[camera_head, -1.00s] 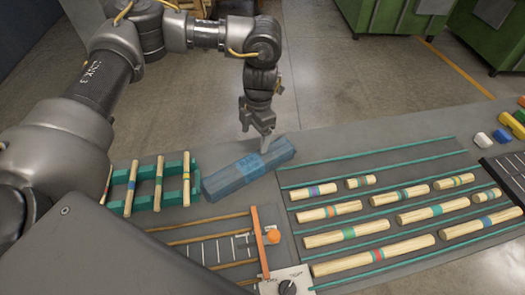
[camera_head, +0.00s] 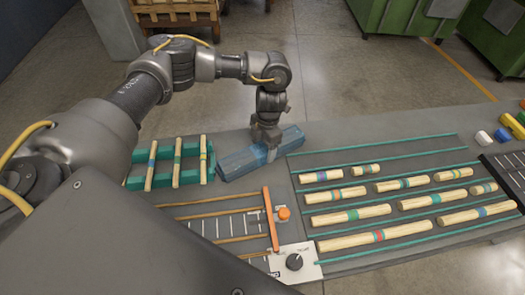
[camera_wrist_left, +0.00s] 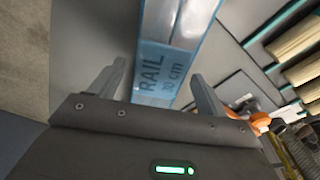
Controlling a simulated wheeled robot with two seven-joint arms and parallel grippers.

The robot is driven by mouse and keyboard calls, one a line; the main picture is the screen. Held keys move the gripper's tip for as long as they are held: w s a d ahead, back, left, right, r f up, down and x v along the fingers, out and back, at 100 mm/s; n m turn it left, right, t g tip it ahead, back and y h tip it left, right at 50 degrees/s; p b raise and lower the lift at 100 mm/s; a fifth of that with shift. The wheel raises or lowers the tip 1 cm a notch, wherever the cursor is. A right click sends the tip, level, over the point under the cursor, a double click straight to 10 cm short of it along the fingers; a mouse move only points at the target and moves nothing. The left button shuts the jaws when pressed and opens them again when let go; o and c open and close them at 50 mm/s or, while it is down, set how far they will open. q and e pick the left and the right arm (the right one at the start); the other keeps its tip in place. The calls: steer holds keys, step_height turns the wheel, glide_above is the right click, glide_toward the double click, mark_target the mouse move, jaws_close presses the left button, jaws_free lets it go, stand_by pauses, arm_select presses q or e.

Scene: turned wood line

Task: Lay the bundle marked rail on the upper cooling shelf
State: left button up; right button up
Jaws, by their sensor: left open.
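A long blue wrapped bundle (camera_head: 237,163) lies on the grey bench at the middle. In the left wrist view its label reads "RAIL 10 cm" on the blue wrap (camera_wrist_left: 172,72). My left gripper (camera_head: 266,148) is over the bundle, pointing down. In the left wrist view the open fingers of the left gripper (camera_wrist_left: 158,72) stand one on each side of the bundle, with the bundle between them and not clamped. My right gripper is not in view. I cannot make out a cooling shelf in these frames.
A teal rack (camera_head: 166,181) with several banded sticks stands left of the bundle. Several banded wooden rods (camera_head: 375,235) lie in teal-lined rows to the right. A gauge with an orange bar (camera_head: 270,217) and a dial box (camera_head: 296,262) are in front. Green bins stand behind.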

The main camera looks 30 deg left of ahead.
arm_select(q)
steer(key=shift+w+f, duration=0.15)
steer(key=shift+f, duration=0.7)
steer(key=shift+r, duration=0.1)
steer(key=shift+c, duration=0.6)
steer(key=c, duration=1.2)
steer(key=shift+c, duration=0.5)
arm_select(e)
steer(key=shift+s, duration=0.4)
arm_select(q)
steer(key=shift+r, duration=0.1)
